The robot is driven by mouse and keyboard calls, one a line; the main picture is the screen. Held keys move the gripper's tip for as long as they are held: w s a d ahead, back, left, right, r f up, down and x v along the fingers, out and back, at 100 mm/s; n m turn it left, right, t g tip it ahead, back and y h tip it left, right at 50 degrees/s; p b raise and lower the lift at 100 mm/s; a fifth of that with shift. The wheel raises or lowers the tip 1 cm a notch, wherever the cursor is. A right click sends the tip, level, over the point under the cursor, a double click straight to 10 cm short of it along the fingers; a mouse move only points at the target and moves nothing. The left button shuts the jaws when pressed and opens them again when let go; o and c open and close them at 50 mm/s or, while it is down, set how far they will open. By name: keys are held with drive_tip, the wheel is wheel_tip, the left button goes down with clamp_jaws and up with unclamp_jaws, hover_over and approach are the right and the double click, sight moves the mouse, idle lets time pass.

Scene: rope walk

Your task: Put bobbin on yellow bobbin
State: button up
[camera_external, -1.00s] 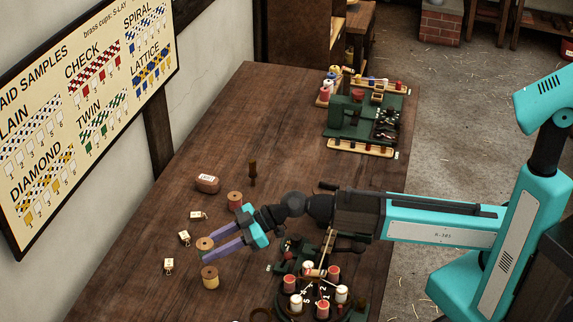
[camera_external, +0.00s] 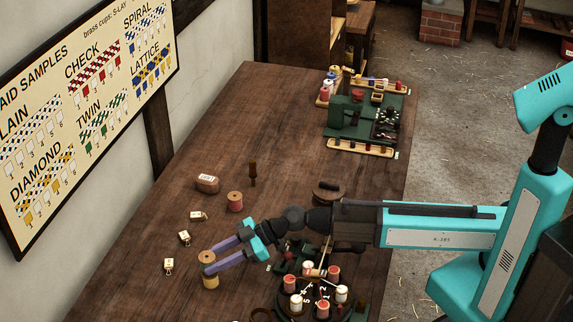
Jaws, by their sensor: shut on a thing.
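My gripper (camera_external: 209,258) is shut on a small wooden bobbin (camera_external: 207,256), with a purple finger at each side of it. The held bobbin is upright.
A pink bobbin (camera_external: 235,202) and a brown labelled block (camera_external: 207,184) stand behind. Several small tags (camera_external: 184,238) lie to the left. A braiding machine with bobbins (camera_external: 318,290) stands close on the right. A dark wooden peg (camera_external: 253,173) stands farther back.

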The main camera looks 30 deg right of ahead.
drive_tip(key=shift+f, duration=0.55)
drive_tip(key=shift+f, duration=0.15)
drive_tip(key=o, duration=1.1)
drive_tip(key=shift+c, duration=0.2)
drive_tip(key=shift+r, duration=0.25)
drive_tip(key=b+v, duration=0.3)
drive_tip(key=v, duration=0.6)
drive_tip(key=shift+d, duration=0.25)
drive_tip(key=shift+s+d+f+b, duration=0.1)
drive_tip(key=shift+b, duration=0.25)
